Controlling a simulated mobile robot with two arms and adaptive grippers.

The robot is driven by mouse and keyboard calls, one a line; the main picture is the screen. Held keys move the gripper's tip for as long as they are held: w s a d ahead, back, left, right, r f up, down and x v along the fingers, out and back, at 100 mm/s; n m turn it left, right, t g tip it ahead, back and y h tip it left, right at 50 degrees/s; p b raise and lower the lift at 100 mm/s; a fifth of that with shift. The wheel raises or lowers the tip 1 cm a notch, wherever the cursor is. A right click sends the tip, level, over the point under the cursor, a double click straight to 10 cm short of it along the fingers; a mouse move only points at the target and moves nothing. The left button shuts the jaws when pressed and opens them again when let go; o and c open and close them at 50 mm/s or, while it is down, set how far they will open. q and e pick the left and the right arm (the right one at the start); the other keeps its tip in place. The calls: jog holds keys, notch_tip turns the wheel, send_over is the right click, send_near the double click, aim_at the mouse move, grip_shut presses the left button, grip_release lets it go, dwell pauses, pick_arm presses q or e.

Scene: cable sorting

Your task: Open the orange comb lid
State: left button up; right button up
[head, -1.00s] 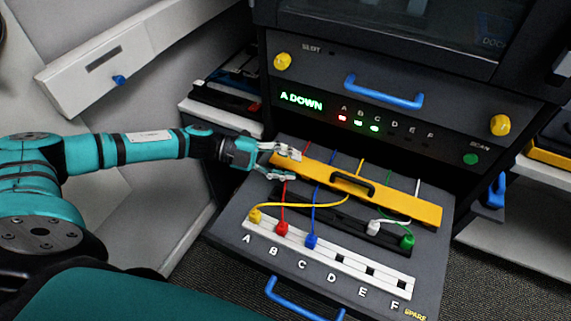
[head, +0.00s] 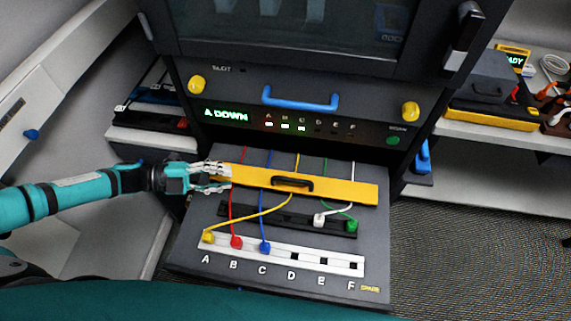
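The orange comb lid (head: 345,190) is a long yellow-orange bar with a black handle (head: 292,183). It lies across the cables on the grey pull-out panel. My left gripper (head: 230,178) is at the lid's left end, its two fingers apart, one above the other in the picture. I cannot tell whether a finger touches the lid. My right gripper is out of view.
A white strip (head: 308,258) labelled A to F holds yellow, red and blue plugs at its left. White and green plugs rest on a black strip (head: 275,215) behind it. A blue handle (head: 300,98) and yellow knobs are on the cabinet above.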

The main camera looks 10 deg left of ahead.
pick_arm(q)
send_near(286, 178)
jog(key=shift+d+f, duration=0.4)
jog(key=shift+d, duration=0.05)
jog(key=b+x, duration=0.1)
jog(key=x, duration=0.7)
jog(key=shift+b, duration=0.35)
jog(key=shift+w+d+f, duration=0.2)
jog(key=shift+w+d, duration=0.1)
jog(key=shift+d, duration=0.3)
jog(key=shift+c, duration=0.3)
grip_shut()
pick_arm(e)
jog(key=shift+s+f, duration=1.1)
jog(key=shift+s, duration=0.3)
